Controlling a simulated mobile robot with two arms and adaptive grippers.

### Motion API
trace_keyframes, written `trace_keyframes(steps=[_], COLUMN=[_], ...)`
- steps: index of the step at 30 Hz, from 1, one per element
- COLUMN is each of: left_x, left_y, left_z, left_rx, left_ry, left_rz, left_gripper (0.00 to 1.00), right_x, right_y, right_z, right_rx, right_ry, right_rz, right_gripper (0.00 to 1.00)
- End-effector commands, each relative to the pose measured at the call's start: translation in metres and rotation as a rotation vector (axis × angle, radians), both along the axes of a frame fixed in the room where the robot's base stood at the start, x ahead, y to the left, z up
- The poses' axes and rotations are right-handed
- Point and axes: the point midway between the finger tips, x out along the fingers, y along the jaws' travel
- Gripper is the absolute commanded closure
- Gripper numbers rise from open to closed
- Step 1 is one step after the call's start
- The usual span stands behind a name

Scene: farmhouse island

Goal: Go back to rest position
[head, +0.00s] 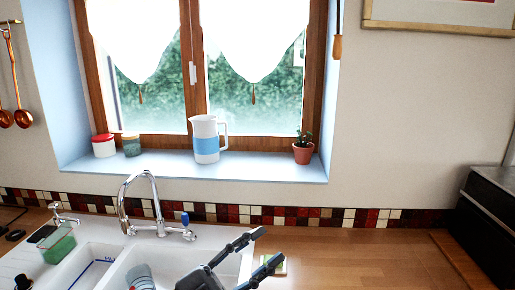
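My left gripper (268,246) is at the bottom middle of the head view, over the right edge of the white sink (244,262). Its two dark fingers point up and to the right and are spread apart. I see nothing held between them. My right gripper is not in view.
A striped cup (140,276) is in the sink near a chrome faucet (124,200). A green container (58,246) stands at the left. A small flat item lies partly hidden behind my fingers. A black box (490,225) is at the right; the wooden counter (365,258) between is clear.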

Motion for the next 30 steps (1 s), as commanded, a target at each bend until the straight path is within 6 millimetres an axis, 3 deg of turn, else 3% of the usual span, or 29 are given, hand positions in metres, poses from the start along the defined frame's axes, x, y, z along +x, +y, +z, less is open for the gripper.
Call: trace_keyframes(steps=[2, 5, 8, 11, 15, 18, 24, 30], left_x=[0.02, 0.043, 0.054, 0.044, 0.0, -0.043, -0.121, -0.193], left_y=[0.031, 0.078, 0.125, 0.165, 0.199, 0.209, 0.213, 0.209], left_z=[-0.002, -0.025, -0.075, -0.14, -0.23, -0.279, -0.335, -0.363], left_rx=[-0.15, -0.271, -0.325, -0.311, -0.208, -0.107, 0.079, 0.246], left_ry=[0.111, 0.282, 0.498, 0.744, 1.091, 1.308, 1.623, 1.868], left_rz=[0.172, 0.402, 0.631, 0.829, 1.018, 1.086, 1.114, 1.07], left_gripper=[0.62, 0.62, 0.62, 0.62, 0.62, 0.62, 0.62, 0.62], right_x=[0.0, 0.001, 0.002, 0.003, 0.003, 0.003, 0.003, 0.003], right_y=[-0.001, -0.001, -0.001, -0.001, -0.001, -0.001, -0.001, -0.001], right_z=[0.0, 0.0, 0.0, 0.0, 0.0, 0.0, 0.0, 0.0], right_rx=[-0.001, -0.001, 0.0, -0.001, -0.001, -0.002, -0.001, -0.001], right_ry=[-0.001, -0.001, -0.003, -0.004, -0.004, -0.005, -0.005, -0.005], right_rz=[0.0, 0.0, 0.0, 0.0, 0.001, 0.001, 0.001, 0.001], right_gripper=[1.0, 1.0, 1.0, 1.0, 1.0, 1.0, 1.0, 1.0])
